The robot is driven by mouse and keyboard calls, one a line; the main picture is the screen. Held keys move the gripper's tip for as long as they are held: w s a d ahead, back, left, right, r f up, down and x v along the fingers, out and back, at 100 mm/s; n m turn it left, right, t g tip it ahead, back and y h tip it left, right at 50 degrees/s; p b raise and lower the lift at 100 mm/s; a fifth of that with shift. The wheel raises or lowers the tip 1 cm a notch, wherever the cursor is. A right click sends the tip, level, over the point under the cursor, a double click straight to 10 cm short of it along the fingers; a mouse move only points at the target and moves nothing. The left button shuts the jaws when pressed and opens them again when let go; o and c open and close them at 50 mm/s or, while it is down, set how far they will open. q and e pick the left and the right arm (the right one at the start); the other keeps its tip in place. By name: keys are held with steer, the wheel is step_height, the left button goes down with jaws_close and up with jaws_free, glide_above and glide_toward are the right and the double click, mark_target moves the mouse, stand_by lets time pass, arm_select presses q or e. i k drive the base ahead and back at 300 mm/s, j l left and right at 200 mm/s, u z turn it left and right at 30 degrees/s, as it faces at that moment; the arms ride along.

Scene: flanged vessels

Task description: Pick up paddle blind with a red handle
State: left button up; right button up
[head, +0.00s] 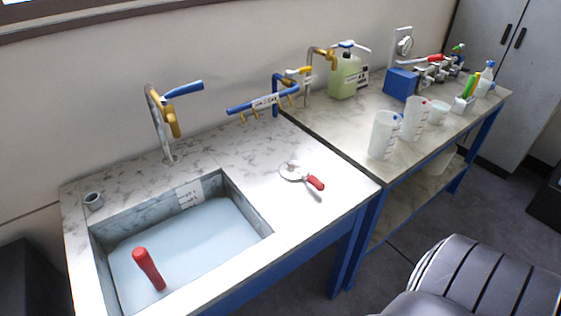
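A flat round grey disc with a short red handle, which looks like the paddle blind (290,171), lies on the marble counter right of the sink. Its red handle points right and toward the front edge. It lies free, with nothing touching it. A red rod (148,269) stands tilted in the sink; whether it belongs to another tool I cannot tell. Neither of my grippers shows in the head view.
The sink basin (232,192) holds pale water. A tap (160,125) and a blue valve rack (262,103) stand behind. Beakers (384,135), a green jug (345,78) and a blue box (401,84) crowd the right bench.

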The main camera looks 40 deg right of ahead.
mark_target(293, 169)
steer(key=z, duration=1.4)
